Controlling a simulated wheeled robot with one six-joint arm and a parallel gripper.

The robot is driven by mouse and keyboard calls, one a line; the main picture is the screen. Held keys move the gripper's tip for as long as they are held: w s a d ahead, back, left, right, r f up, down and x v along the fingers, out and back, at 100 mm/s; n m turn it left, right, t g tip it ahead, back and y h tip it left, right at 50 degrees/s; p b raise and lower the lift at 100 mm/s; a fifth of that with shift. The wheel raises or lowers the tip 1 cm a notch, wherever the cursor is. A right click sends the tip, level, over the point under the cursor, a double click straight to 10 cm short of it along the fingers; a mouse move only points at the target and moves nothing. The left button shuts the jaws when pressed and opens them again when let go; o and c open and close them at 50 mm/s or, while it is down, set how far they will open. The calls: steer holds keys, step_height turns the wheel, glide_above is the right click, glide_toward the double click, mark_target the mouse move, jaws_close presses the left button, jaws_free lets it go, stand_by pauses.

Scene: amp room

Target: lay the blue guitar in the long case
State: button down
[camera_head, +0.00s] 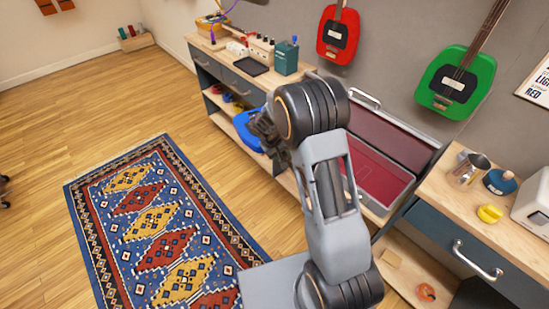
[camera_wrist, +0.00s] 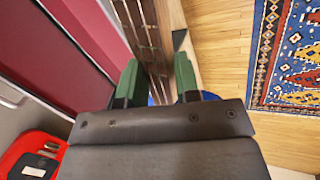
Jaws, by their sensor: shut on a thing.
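The blue guitar (camera_head: 249,131) shows in the head view as a blue body just left of my gripper (camera_head: 268,132), partly hidden by it. In the wrist view my gripper (camera_wrist: 156,78) has its green fingers on either side of the guitar's neck (camera_wrist: 148,30), shut on it; only slivers of blue show past the gripper. The long case (camera_head: 411,178) stands open to the right of my gripper, with a red lining and its lid (camera_head: 395,138) raised at the back. My arm hides its left part. The red lining also shows at left in the wrist view (camera_wrist: 45,55).
A red guitar (camera_head: 338,35) and a green guitar (camera_head: 455,82) hang on the wall. A teal box (camera_head: 285,58) and a black tray (camera_head: 251,66) stand on the left bench. The rug (camera_head: 165,225) is clear.

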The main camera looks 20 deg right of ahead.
steer(key=s+d+f+n+t+b, duration=0.1)
steer(key=d+f+b, duration=0.3)
steer(key=f+b, duration=0.6)
steer(key=n+b, duration=0.1)
steer(key=b, duration=0.2)
steer(key=shift+d+f+n+b, duration=0.2)
steer(key=shift+f+n+b, duration=0.1)
steer(key=shift+b, duration=0.1)
steer(key=shift+d, duration=0.1)
steer(key=shift+w+d+p, duration=0.2)
steer(key=shift+w+d, duration=0.05)
steer(key=shift+d, duration=0.35)
steer(key=shift+w+d+p, duration=0.2)
steer(key=shift+w+d, duration=0.05)
steer(key=shift+d, duration=0.35)
